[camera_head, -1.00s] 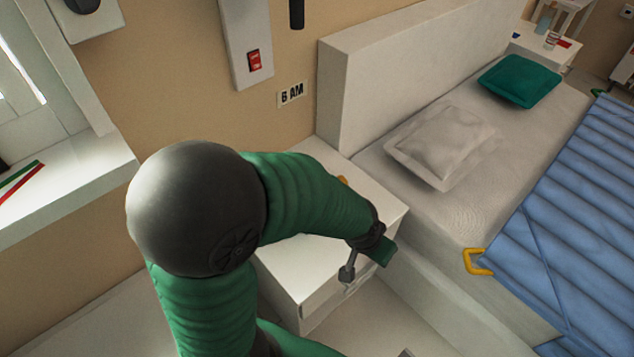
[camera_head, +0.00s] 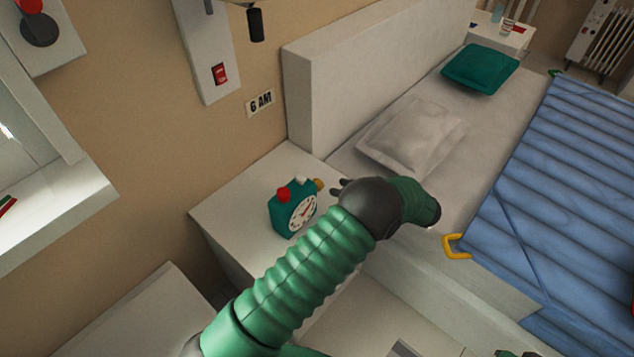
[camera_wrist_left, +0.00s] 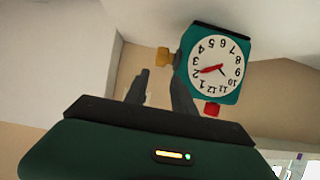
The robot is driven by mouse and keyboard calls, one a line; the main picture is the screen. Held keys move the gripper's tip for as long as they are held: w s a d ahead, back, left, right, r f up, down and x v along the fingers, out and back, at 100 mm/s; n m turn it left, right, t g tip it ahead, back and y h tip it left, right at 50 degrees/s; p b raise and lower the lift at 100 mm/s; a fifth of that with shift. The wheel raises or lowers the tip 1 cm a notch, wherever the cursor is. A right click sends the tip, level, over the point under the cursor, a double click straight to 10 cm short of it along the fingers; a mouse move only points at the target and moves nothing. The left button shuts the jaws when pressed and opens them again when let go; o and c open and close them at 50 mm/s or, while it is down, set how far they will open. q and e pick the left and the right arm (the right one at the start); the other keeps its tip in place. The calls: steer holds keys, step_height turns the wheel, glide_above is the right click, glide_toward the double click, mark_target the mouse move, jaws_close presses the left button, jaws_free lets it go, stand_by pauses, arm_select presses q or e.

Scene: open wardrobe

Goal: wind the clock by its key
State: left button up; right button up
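I see no contact. My right gripper is not clearly visible.
A bed with a grey pillow (camera_head: 412,135), a green pillow (camera_head: 480,68) and a blue quilt (camera_head: 565,170) lies to the right of the cabinet. The cabinet top left of the clock is clear.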

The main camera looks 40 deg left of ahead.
mark_target(317, 180)
arm_select(q)
steer(key=b+x, duration=0.1)
steer(key=x, duration=0.8)
steer(key=shift+a+f+b, duration=0.2)
steer(key=shift+a+b, duration=0.1)
steer(key=shift+b, duration=0.05)
steer(key=shift+a+f, duration=0.1)
steer(key=shift+a, duration=0.25)
steer(key=shift+d, duration=0.2)
steer(key=c, duration=0.4)
steer(key=shift+a, duration=0.1)
jaws_close()
